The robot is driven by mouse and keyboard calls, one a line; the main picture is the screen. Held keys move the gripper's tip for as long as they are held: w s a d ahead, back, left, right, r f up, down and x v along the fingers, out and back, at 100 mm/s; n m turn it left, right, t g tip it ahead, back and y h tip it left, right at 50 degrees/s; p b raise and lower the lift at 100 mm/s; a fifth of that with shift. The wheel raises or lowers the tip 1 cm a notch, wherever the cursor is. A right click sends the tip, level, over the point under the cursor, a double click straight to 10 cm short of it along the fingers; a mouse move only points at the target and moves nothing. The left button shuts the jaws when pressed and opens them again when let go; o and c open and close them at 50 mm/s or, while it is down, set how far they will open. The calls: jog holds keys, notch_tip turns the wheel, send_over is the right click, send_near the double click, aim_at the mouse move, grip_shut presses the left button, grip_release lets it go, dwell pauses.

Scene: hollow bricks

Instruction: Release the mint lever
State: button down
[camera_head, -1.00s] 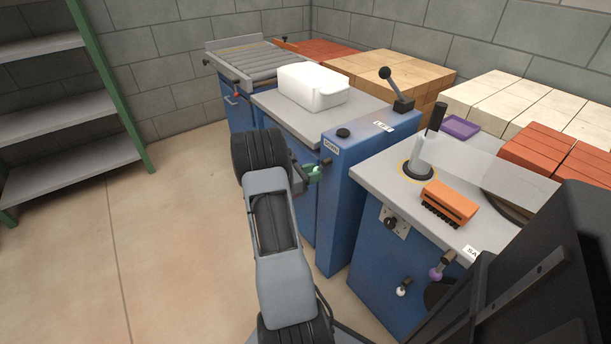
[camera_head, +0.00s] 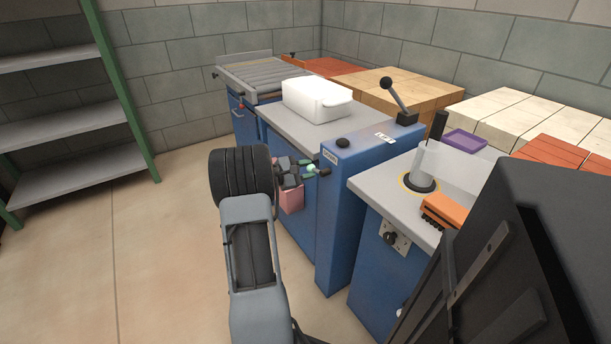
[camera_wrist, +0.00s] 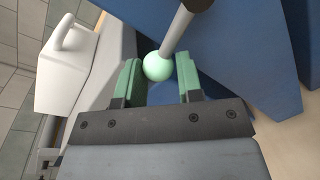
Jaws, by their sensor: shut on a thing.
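The mint lever is a grey rod with a round mint knob (camera_wrist: 158,66) at its end, and the rod runs up to a dark part at the top of the wrist view. In the head view the small knob (camera_head: 311,169) shows at the side of the blue cabinet. My gripper (camera_wrist: 159,82) has green finger pads, one on each side of the knob, and is shut on it. In the head view my gripper (camera_head: 303,172) reaches the knob from the left. The exact contact between pads and knob is hard to see.
A blue cabinet (camera_head: 355,210) carries a black-knobbed lever (camera_head: 397,95) on top. A white bin (camera_head: 316,99) stands on the grey counter (camera_head: 283,121) behind. A pink object (camera_head: 291,198) shows below my gripper. Open floor (camera_head: 150,250) lies to the left; a shelf rack (camera_head: 60,129) stands beyond.

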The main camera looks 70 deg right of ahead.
jog(key=shift+d+r, duration=0.1)
jog(key=shift+r, duration=0.35)
jog(key=c, duration=0.8)
grip_release()
jog(key=shift+f, duration=0.1)
jog(key=p+v, duration=0.2)
jog(key=v, duration=1.1)
jog(key=shift+w+a+p, duration=0.2)
jog(key=shift+a+p, duration=0.1)
jog(key=shift+a, duration=0.1)
